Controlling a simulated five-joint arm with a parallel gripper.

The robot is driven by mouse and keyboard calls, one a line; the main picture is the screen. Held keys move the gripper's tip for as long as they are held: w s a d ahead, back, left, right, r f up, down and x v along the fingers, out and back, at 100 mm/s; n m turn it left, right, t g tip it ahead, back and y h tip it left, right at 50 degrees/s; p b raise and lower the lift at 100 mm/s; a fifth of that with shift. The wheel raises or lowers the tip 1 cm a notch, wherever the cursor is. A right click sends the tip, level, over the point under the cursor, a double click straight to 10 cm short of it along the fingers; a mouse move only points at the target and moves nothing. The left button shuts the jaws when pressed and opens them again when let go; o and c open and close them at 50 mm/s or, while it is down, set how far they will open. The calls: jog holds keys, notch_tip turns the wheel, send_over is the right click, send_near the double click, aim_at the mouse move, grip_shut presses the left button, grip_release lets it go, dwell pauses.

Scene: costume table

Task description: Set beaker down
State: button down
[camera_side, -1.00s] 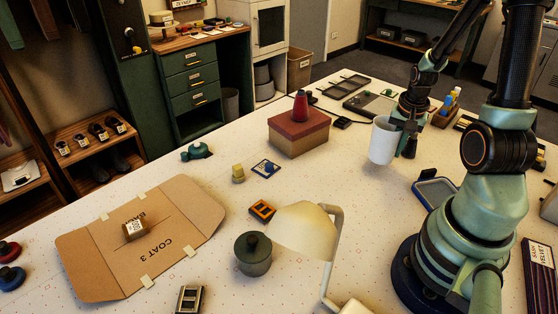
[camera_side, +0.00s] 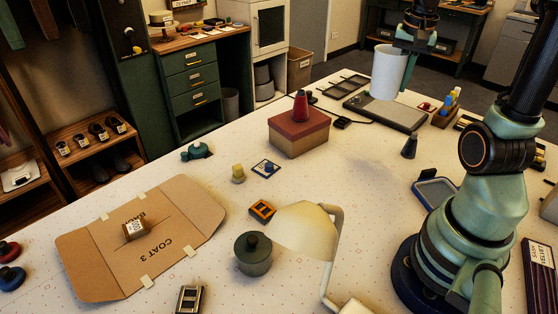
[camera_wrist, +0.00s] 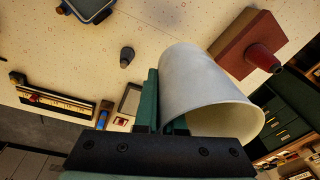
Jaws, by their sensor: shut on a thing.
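The beaker (camera_side: 388,73) is a plain pale white-grey cup, upright in the side view. My gripper (camera_side: 405,66) is shut on it from the right. The beaker's base appears over the back of a dark grey flat plate (camera_side: 400,118); I cannot tell whether it touches. In the wrist view the beaker (camera_wrist: 205,85) sits at the green gripper fingers (camera_wrist: 165,115), its open rim toward the lower right. The rim and inside look empty where they show.
A red-lidded box (camera_side: 298,136) with a red cone (camera_side: 300,106) stands left of the plate. Dark trays (camera_side: 346,86) lie behind it. A small dark weight (camera_side: 409,146) stands in front. A wooden holder (camera_side: 446,114) with bottles is at the right.

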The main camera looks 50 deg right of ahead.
jog(key=w+a+r+n, duration=0.1)
jog(key=w+a+n, duration=0.15)
jog(key=w, duration=0.65)
jog(key=w+a+r+n, duration=0.1)
jog(key=w+a, duration=0.2)
jog(key=w, duration=0.7)
jog(key=w+a+f+n+y, duration=0.1)
jog(key=w+a+f+n, duration=0.1)
jog(key=w+a, duration=0.55)
jog(key=w+a+f+n, duration=0.1)
jog(key=w+a+n, duration=0.2)
jog(key=w+a, duration=0.45)
jog(key=shift+m, duration=0.25)
jog(key=f, duration=0.6)
jog(key=s+a+f, duration=0.1)
jog(key=f, duration=0.6)
jog(key=a+f, duration=0.1)
jog(key=f, duration=0.6)
jog(key=shift+s, duration=0.35)
jog(key=c, duration=1.4)
grip_release()
jog(key=shift+f, duration=0.1)
jog(key=o, duration=0.4)
